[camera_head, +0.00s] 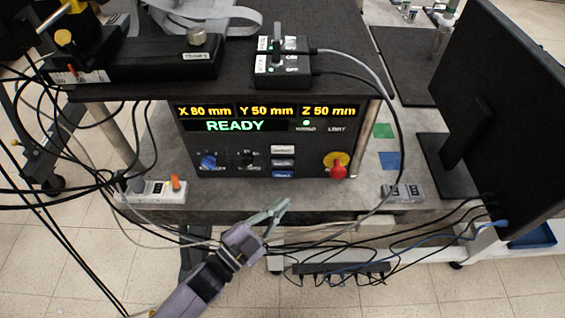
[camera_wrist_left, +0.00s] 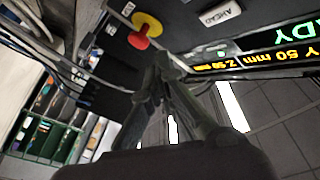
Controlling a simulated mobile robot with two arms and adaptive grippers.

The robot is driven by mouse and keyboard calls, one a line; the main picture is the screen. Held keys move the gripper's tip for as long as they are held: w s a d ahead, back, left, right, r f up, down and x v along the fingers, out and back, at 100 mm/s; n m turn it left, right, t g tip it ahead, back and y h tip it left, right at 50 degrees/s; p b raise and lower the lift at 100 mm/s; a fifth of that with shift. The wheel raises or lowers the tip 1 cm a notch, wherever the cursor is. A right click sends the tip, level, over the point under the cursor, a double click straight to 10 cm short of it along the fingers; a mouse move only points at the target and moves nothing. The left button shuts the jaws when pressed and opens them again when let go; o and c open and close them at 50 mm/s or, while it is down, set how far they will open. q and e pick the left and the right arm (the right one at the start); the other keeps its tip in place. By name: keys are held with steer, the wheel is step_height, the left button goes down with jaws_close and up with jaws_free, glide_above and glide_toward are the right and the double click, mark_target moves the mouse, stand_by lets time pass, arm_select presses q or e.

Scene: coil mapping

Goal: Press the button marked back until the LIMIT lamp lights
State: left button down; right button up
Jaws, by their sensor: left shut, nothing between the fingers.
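The black control panel (camera_head: 225,150) stands upright at the table's front, its display reading X 80 mm, Y 50 mm, Z 50 mm and READY. Three stacked buttons sit at its middle: a white top button (camera_head: 283,149), a middle button (camera_head: 283,162) and a blue bottom button (camera_head: 283,174). I cannot read which is marked back; a white button (camera_wrist_left: 222,14) in the left wrist view reads AHEAD. The LIMIT lamp (camera_head: 337,129) looks dark; a green lamp (camera_head: 306,123) beside it is lit. My left gripper (camera_head: 283,205) is shut and empty, below and apart from the buttons.
A red knob (camera_head: 338,171) on a yellow base is right of the buttons, a blue knob (camera_head: 208,160) left. A power strip (camera_head: 150,191) and small grey box (camera_head: 403,192) flank the panel. Cables hang around my left arm. A monitor (camera_head: 505,110) stands at right.

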mark_target(283, 162)
arm_select(q)
steer(key=shift+s+d, duration=0.2)
steer(key=shift+w, duration=0.15)
steer(key=w+b, duration=0.1)
steer(key=w, duration=0.6)
steer(key=shift+b, duration=0.35)
steer(key=shift+w, duration=0.75)
steer(key=shift+w, duration=0.15)
stand_by(0.5)
steer(key=shift+w, duration=0.3)
